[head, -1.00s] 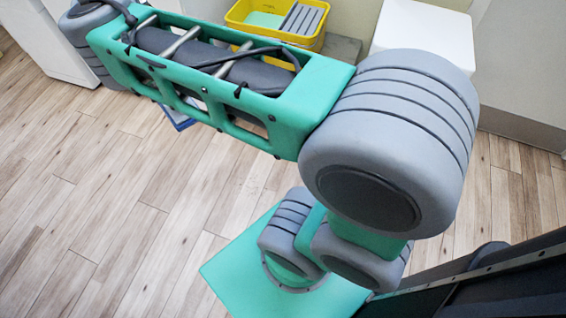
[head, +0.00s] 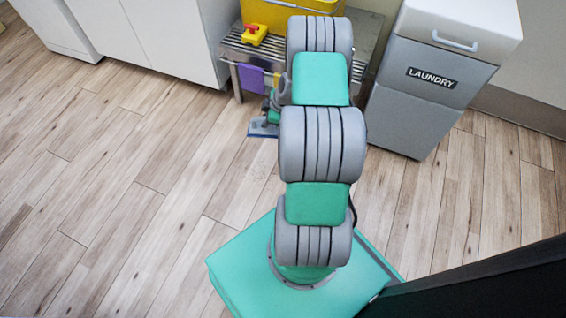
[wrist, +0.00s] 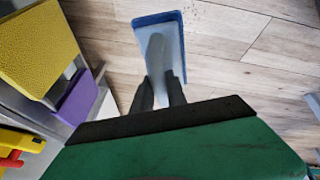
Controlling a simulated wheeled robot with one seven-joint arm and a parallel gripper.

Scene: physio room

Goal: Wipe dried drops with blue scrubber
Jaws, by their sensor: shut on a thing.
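The blue scrubber (wrist: 171,21) has a blue rim and a pale handle. My gripper (wrist: 161,85) is shut on the handle in the wrist view, with the two dark fingers on either side of it. The scrubber's head points away from the fingers, over the wooden floor; I cannot tell whether it touches. In the head view the scrubber (head: 262,129) shows left of my arm, in front of the metal bench; the fingers are too small to make out there. Faint dark specks (wrist: 205,9) lie on the floor beside the scrubber at the top of the wrist view.
The slatted metal bench (head: 232,50) carries a yellow tub (head: 275,14) and a red-and-yellow object (head: 254,34). A purple cloth (head: 251,78) hangs at its front; a yellow one (wrist: 38,45) hangs beside it. A grey laundry bin (head: 425,85) stands right. Floor on the left is clear.

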